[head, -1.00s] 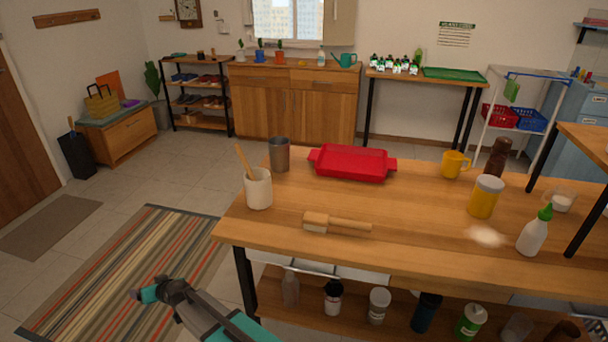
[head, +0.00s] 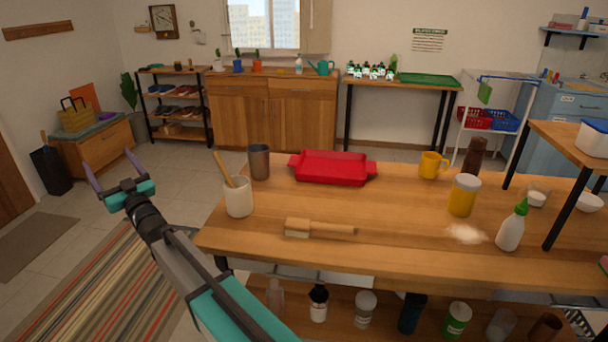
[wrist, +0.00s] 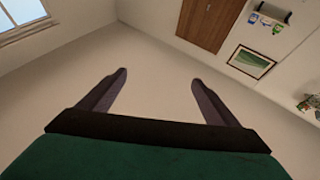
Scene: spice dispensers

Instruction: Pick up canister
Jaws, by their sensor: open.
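A yellow canister (head: 463,197) with a pale lid stands upright on the right part of the wooden table (head: 400,212) in the head view. A pale powder spill (head: 466,234) lies in front of it. My gripper (head: 109,163) is raised at the left, beyond the table's left end and far from the canister. Its two fingers are spread, with nothing between them. The wrist view also shows the open fingers (wrist: 160,78), with walls and a door beyond; the canister is not in that view.
A raised shelf (head: 568,140) stands at right.

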